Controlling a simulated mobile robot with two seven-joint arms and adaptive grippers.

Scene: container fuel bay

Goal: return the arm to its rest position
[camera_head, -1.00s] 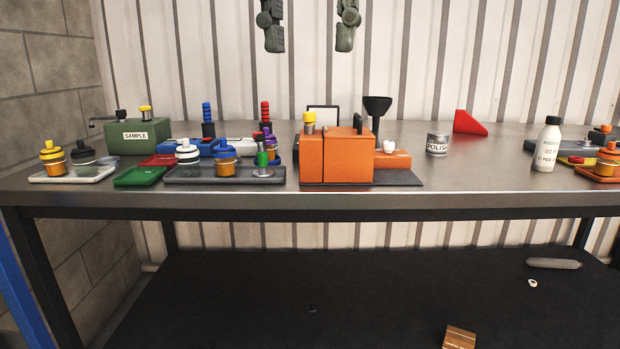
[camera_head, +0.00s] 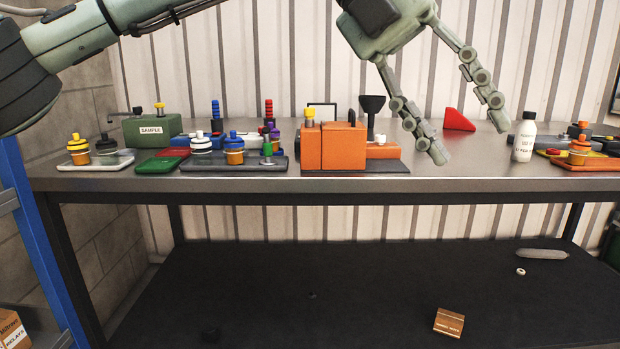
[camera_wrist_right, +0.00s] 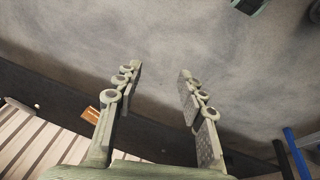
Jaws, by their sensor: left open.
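My left arm (camera_head: 90,35) comes in from the upper left in the head view. Its gripper (camera_head: 470,142) is open and empty, its two fingers well apart, pointing down and right in front of the right half of the workbench (camera_head: 470,184). One finger covers the place of the polish tin. I cannot tell whether the fingers touch anything. My right gripper (camera_wrist_right: 160,72) shows in the right wrist view, with its fingers apart and nothing between them. It is out of the head view.
On the bench stand an orange machine (camera_head: 342,148), a black funnel (camera_head: 372,104), a green sample box (camera_head: 152,130), a red wedge (camera_head: 458,121) and a white bottle (camera_head: 524,138). A brown box (camera_head: 449,322) lies on the lower shelf (camera_head: 370,290). A blue post (camera_head: 40,240) stands at left.

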